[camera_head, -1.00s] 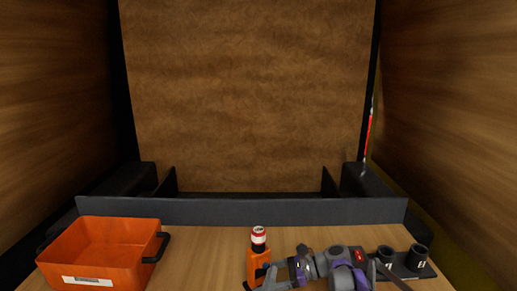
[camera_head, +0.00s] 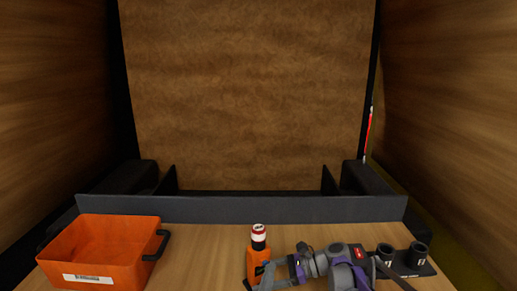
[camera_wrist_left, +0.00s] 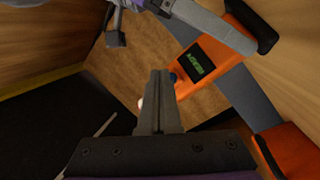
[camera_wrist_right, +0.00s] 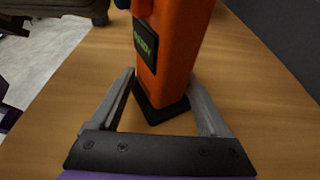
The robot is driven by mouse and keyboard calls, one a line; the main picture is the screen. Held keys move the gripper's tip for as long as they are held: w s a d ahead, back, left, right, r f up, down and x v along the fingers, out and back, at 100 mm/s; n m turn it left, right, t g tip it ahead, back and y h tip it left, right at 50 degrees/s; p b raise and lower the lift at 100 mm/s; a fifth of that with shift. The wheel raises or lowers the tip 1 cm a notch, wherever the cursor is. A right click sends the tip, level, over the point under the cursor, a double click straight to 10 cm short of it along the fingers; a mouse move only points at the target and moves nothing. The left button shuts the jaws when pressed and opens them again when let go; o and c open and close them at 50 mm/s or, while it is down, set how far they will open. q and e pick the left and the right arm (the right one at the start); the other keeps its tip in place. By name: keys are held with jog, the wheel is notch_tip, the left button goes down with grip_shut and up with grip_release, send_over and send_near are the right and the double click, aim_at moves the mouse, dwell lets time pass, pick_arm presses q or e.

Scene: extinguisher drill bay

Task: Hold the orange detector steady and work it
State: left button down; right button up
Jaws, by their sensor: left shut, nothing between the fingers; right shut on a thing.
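The orange detector (camera_head: 256,263) stands upright on the wooden table, with a red and white top (camera_head: 258,233). In the right wrist view its body (camera_wrist_right: 178,45) has a dark screen with green text that seems to read READY, a black foot and a blue part at the upper edge. My right gripper (camera_wrist_right: 163,90) is shut on the detector, one finger on each side, low on the body. In the left wrist view my left gripper (camera_wrist_left: 157,75) is shut and empty. Its fingertips are close to the detector's blue button (camera_wrist_left: 173,77); whether they touch is unclear.
An orange bin (camera_head: 150,222) with black handles stands at the left of the table. A dark holder with black cups (camera_head: 418,254) is at the right, close to my arm. A low dark ledge (camera_head: 240,210) runs behind. The table between bin and detector is clear.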

pick_arm(q)
jog(key=shift+s+d, duration=0.15)
jog(key=shift+s, duration=0.15)
jog(key=s+d, duration=0.2)
jog(key=s, duration=0.1)
jog(key=s+d, duration=0.1)
jog(key=s, duration=0.1)
dwell(0.5)
pick_arm(e)
jog(key=o, duration=1.1)
jog(key=shift+d, duration=0.1)
